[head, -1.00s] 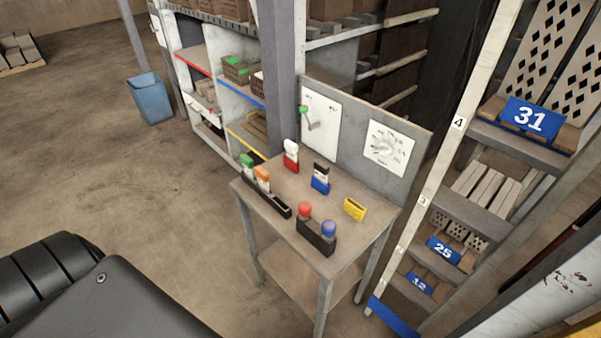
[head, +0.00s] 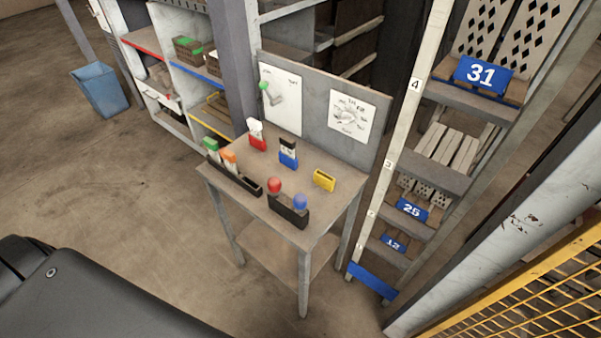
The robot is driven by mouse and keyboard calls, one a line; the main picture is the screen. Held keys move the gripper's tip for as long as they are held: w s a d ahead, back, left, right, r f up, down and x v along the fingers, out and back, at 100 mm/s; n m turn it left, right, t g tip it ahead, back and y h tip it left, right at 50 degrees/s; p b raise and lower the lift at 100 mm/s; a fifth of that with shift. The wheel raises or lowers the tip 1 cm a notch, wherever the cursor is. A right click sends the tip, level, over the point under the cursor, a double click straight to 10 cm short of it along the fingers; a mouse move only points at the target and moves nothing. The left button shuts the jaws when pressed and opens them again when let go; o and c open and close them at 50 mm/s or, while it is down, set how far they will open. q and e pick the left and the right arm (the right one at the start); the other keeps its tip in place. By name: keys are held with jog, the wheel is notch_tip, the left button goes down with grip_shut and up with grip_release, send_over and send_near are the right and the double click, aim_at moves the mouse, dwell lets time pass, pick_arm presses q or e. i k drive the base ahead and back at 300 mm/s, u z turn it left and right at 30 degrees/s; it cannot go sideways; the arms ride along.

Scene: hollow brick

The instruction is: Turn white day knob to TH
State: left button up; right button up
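The white day knob (head: 349,118) sits in the middle of a white dial card (head: 352,116) on the grey upright panel behind a small table. Day labels ring the knob, but they are small, and I cannot tell for sure which one it points at. A second white card (head: 280,100) to its left carries a lever with a green tip (head: 264,87). Neither of my grippers shows in the head view.
The small table (head: 318,209) holds red, blue and yellow blocks, a black holder with red and blue knobs (head: 288,209), and a black tray (head: 236,180). A numbered rack (head: 440,150) stands close on the right, a yellow mesh fence (head: 530,310) at lower right. Open floor (head: 130,200) lies left.

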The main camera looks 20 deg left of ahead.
aim_at(347, 116)
jog(key=z, duration=1.45)
jog(key=k, duration=1.05)
jog(key=u, duration=0.25)
